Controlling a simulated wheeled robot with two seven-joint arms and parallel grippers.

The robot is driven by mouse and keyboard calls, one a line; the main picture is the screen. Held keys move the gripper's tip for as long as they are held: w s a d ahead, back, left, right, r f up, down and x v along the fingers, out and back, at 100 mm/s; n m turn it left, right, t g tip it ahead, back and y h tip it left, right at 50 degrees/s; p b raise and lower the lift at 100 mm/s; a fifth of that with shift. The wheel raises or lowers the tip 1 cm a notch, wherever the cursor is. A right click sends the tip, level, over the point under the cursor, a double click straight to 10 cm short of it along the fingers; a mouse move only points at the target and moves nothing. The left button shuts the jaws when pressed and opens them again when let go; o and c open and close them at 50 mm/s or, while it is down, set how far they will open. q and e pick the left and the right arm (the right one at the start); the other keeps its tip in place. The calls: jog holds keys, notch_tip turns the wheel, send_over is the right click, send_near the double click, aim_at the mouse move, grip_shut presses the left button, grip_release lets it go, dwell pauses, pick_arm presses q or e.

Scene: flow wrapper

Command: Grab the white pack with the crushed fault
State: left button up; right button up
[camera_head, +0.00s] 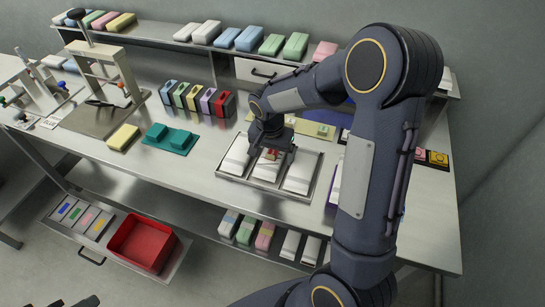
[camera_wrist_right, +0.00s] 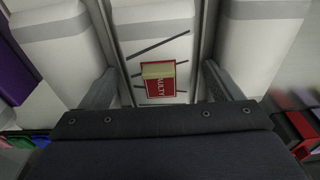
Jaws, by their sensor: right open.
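Three white packs lie side by side in a metal tray (camera_head: 313,160) on the workbench. The middle white pack (camera_head: 267,170) carries a red tag (camera_head: 271,154) with white lettering, partly readable as "ULTY", and a tan block on it. In the right wrist view, thin dark lines cross the middle white pack (camera_wrist_right: 150,25). My right gripper (camera_head: 270,156) is open over this pack, one finger on each side of it in the wrist view. Dark tips (camera_head: 76,302), apparently my left gripper, barely show at bottom left.
Coloured holders (camera_head: 198,99), a teal fixture (camera_head: 170,138) and a yellow pack (camera_head: 123,137) stand left of the tray. A shelf behind holds coloured packs (camera_head: 250,39). A red bin (camera_head: 141,243) sits below the bench. My right arm hides much of the bench's right side.

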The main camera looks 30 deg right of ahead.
jog(key=shift+c, duration=0.2)
jog(key=c, duration=1)
jog(key=shift+c, duration=0.2)
jog(key=shift+r, duration=0.1)
